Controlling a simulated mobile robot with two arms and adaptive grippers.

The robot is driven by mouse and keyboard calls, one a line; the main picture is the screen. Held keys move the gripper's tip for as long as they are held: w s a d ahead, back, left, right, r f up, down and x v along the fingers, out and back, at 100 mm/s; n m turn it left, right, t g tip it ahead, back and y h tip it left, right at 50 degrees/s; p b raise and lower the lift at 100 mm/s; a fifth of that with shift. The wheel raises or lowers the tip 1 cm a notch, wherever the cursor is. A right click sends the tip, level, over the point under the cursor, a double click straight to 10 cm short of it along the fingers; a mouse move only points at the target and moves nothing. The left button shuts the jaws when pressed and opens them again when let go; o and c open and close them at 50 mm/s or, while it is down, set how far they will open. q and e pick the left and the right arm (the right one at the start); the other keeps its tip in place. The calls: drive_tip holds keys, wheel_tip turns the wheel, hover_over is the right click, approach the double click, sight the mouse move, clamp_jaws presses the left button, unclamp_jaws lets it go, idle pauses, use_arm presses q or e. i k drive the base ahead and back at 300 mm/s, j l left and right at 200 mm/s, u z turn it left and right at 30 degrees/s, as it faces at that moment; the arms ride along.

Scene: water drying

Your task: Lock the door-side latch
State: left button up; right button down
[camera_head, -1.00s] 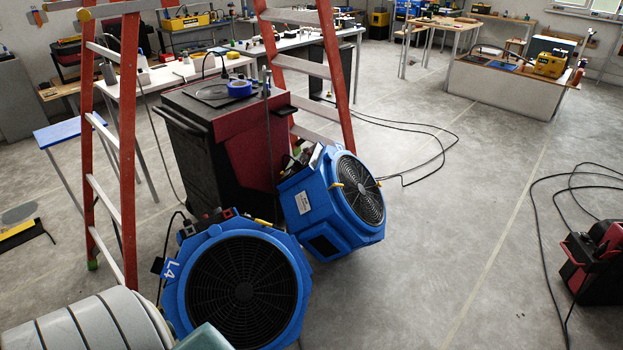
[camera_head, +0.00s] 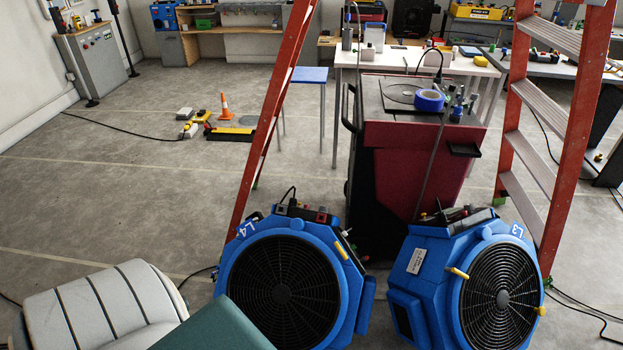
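No door and no latch can be made out in the head view. Neither my left nor my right gripper shows in it. Two blue drying fans stand on the floor at the front. The one marked L4 (camera_head: 283,288) is near the middle, its round black grille facing me. The one marked L3 (camera_head: 468,285) is to its right, turned toward the right. Each has a small yellow handle or clip on its housing.
A red stepladder (camera_head: 548,130) straddles a dark red cabinet (camera_head: 412,165) with blue tape (camera_head: 430,100) on top. A ribbed grey-white object (camera_head: 95,315) and a teal surface (camera_head: 213,328) fill the front left. The floor at left is mostly clear, with an orange cone (camera_head: 225,106).

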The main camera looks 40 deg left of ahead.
sight(340, 250)
drive_tip(key=i+l+u, duration=0.2)
drive_tip(key=l+u, duration=0.25)
drive_tip(key=i+l+u, duration=0.15)
drive_tip(key=l+u, duration=0.25)
drive_tip(key=i+l+u, duration=0.1)
drive_tip(key=l+u, duration=0.65)
drive_tip(key=u, duration=0.15)
drive_tip(key=l+u, duration=0.4)
drive_tip(key=k+l+u, duration=0.15)
drive_tip(key=l, duration=0.2)
drive_tip(key=l+u, duration=0.15)
drive_tip(key=l, duration=0.2)
drive_tip(key=k, duration=0.05)
